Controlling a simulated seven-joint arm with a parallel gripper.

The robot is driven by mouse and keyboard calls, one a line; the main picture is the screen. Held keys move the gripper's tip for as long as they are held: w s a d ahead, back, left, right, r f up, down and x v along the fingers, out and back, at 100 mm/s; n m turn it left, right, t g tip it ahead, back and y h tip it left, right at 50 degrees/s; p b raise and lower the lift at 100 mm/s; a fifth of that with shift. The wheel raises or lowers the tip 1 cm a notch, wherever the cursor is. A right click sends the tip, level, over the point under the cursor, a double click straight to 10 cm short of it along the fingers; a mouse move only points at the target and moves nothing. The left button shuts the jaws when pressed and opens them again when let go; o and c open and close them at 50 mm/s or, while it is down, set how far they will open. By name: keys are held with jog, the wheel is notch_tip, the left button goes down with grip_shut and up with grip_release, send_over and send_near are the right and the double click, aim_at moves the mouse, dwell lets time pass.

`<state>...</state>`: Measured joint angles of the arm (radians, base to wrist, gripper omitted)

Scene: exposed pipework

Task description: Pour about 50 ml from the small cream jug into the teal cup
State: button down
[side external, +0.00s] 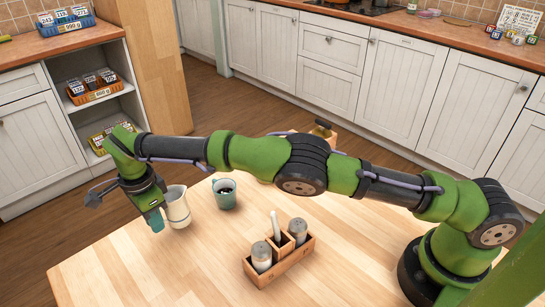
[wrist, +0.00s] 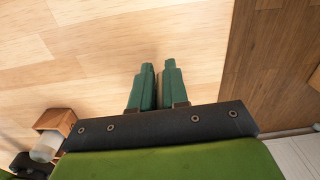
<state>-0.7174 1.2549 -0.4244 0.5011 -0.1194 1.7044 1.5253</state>
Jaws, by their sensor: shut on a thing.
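The small cream jug (side external: 178,208) is at the left of the table in the side external view, looking close to upright. My gripper (side external: 154,217) is at its left side, shut on it, seemingly at the handle, which the fingers hide. I cannot tell whether the jug's base touches the table. The teal cup (side external: 225,198) stands upright on the table, just right of and behind the jug, apart from it. Its inside looks dark. In the wrist view my gripper's fingers (wrist: 157,75) are close together with a thin gap; neither jug nor cup shows there.
A wooden caddy (side external: 279,267) with two shakers stands at the table's front middle; its corner shows in the wrist view (wrist: 54,121). Another wooden item (side external: 322,131) is partly behind my arm. The table's left front (side external: 120,270) is bare. Floor lies beyond its edge.

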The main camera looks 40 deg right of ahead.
aim_at(176, 186)
jog(key=shift+a+f, duration=0.1)
jog(key=shift+a, duration=0.05)
jog(key=shift+s, duration=0.1)
jog(key=shift+d+r+m+y, duration=0.3)
jog(key=shift+r+m+y, duration=0.1)
jog(key=shift+y, duration=0.1)
jog(key=shift+s+d+r+y, duration=0.1)
jog(key=shift+d+r+y, duration=0.6)
jog(key=shift+y, duration=0.4)
jog(key=d+y, duration=0.1)
jog(key=d+r+y, duration=0.1)
jog(key=shift+d+t+y, duration=0.2)
jog(key=shift+t+y, duration=0.1)
jog(key=shift+s+d+r+y, duration=0.15)
jog(key=shift+d+r+y, duration=0.1)
jog(key=shift+d+y, duration=0.65)
jog(key=shift+s+d+r+y, duration=0.1)
jog(key=shift+d+r+y, duration=0.1)
jog(key=shift+r+y, duration=0.35)
jog(key=shift+d+r+y, duration=0.15)
jog(key=shift+r+y, duration=0.2)
jog(key=shift+r, duration=0.35)
